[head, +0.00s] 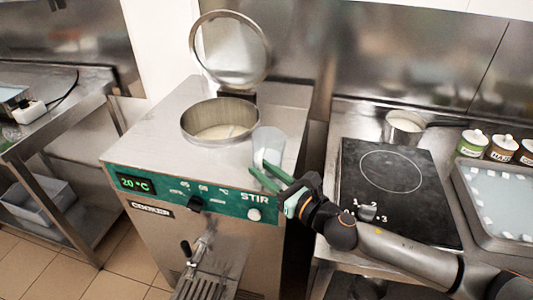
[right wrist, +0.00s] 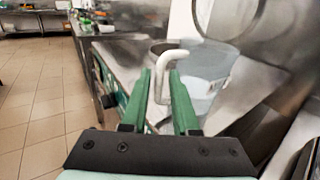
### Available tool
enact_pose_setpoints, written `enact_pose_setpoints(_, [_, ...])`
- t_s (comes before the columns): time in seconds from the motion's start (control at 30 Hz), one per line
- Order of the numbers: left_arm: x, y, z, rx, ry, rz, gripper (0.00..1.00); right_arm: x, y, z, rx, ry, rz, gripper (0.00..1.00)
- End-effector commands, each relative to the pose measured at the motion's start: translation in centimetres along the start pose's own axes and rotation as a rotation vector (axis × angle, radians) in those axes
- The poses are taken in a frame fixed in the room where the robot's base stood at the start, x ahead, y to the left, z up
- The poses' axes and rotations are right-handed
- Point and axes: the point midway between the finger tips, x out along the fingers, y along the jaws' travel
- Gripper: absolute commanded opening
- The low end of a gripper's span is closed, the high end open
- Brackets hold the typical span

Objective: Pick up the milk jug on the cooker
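The milk jug (head: 269,145) is a pale, see-through jug standing upright on the right front part of the steel cooker top (head: 150,138). In the right wrist view the jug (right wrist: 208,78) shows close up, with its white handle (right wrist: 163,68) turned towards me. My right gripper (head: 268,178) is at the jug's near side, over the cooker's front edge. Its green fingers (right wrist: 161,85) are apart, with the handle between them; gaps show beside the handle. Whether a finger touches it is hard to tell. My left gripper is not in view.
The cooker has a round open vat (head: 220,119) with its lid (head: 230,52) raised behind. To the right are a black hob (head: 385,185), a small pot (head: 404,127), several labelled jars (head: 471,143) and a tray (head: 492,228). A steel table stands at left.

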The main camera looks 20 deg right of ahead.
Motion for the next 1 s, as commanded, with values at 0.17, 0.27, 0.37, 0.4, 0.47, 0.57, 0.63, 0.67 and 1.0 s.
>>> enact_pose_setpoints(0.17, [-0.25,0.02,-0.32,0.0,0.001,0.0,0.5,1.47,0.05,0.08,0.0,0.0,0.001,0.28])
enact_pose_setpoints(0.27, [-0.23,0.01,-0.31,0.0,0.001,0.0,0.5,1.56,0.08,0.0,0.0,0.001,0.002,0.28])
enact_pose_setpoints(0.37, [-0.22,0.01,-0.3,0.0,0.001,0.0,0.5,1.53,0.07,-0.03,0.0,0.001,0.002,0.28])
enact_pose_setpoints(0.4, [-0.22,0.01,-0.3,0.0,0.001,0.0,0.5,1.53,0.06,-0.03,0.0,0.001,0.002,0.27])
enact_pose_setpoints(0.47, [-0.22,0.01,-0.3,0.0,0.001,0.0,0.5,1.52,0.05,-0.03,0.0,0.001,0.002,0.2])
enact_pose_setpoints(0.57, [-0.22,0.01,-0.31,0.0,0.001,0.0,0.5,1.51,0.04,-0.02,0.0,0.001,0.001,0.09])
enact_pose_setpoints(0.63, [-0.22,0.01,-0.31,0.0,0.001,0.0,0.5,1.5,0.04,-0.02,0.0,0.001,0.001,0.01])
enact_pose_setpoints(0.67, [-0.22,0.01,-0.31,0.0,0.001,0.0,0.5,1.5,0.04,-0.02,0.0,0.001,0.001,0.0])
enact_pose_setpoints(1.0, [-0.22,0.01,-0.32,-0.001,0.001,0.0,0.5,1.49,0.03,-0.03,0.0,0.001,0.001,0.0])
